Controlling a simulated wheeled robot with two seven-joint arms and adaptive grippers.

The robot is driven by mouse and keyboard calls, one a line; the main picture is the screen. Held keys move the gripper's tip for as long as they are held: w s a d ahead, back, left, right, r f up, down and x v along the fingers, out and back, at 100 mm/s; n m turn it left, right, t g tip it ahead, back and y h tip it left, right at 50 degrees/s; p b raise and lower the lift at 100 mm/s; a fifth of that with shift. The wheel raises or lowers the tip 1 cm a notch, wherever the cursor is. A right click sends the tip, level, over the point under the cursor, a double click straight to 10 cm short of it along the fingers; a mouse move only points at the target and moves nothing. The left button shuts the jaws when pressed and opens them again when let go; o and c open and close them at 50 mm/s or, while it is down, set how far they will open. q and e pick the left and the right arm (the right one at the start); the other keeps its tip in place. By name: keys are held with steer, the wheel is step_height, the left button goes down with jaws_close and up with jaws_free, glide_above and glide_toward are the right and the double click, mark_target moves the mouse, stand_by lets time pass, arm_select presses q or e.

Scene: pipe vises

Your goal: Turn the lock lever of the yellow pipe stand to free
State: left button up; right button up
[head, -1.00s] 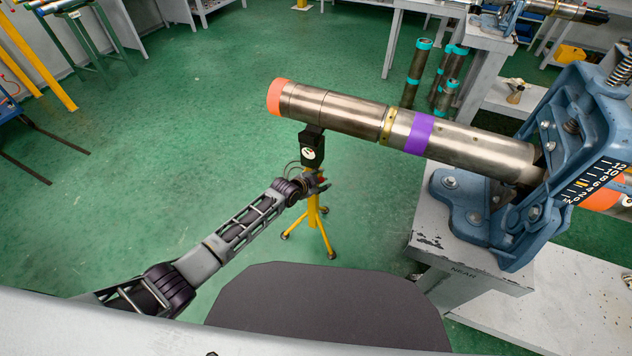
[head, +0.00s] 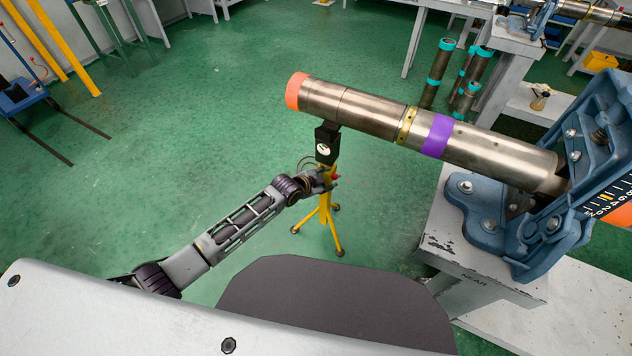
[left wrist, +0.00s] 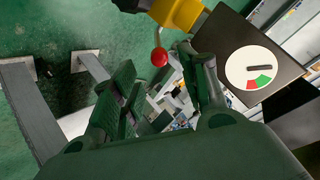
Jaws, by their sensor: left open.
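The yellow pipe stand (head: 325,213) is a tripod with a black head (head: 327,143) under the orange-ended end of a long steel pipe (head: 371,111). In the left wrist view, its lock lever ends in a red ball knob (left wrist: 159,57), below a yellow part (left wrist: 180,12). A white dial (left wrist: 249,67) with a dark bar and red and green marks is on the black head. My left gripper (head: 330,180) is at the stand, just below the head. In the left wrist view its fingers (left wrist: 162,88) are apart, with the knob near the gap between them. Contact is unclear. My right gripper is out of view.
A blue pipe vise (head: 545,215) on a grey bench (head: 462,262) holds the pipe's other end at right. Several teal-ended pipes (head: 437,75) stand behind. Green floor (head: 180,150) is open to the left of the stand.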

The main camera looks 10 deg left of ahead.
arm_select(q)
steer(key=v, duration=0.6)
stand_by(0.3)
